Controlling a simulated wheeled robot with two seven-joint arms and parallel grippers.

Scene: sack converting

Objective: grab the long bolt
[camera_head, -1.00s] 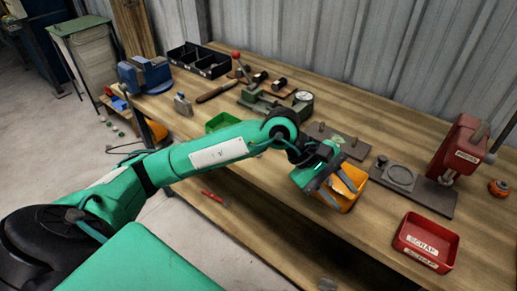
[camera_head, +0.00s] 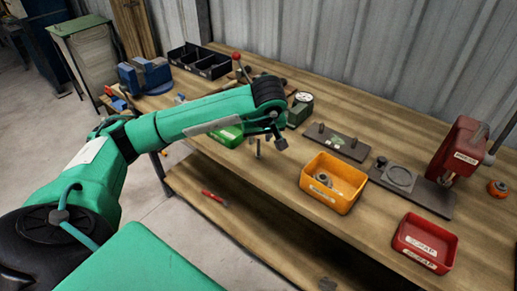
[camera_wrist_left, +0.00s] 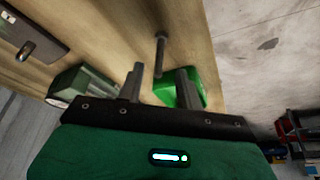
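The long bolt (camera_head: 258,149) is a thin grey shank near the front edge of the wooden bench, seen just below my left gripper. In the left wrist view the bolt (camera_wrist_left: 159,57) shows with its wider end away from the gripper, ahead of the gap between the fingers. My left gripper (camera_head: 266,139) is open, its fingers apart on either side of the bolt's line in the wrist view (camera_wrist_left: 160,85). Nothing is visibly gripped. I cannot tell whether the fingers touch the bolt. My right gripper is not in view.
A green bin (camera_head: 229,137) is close beside the left gripper. A dial gauge stand (camera_head: 300,108) is behind it.

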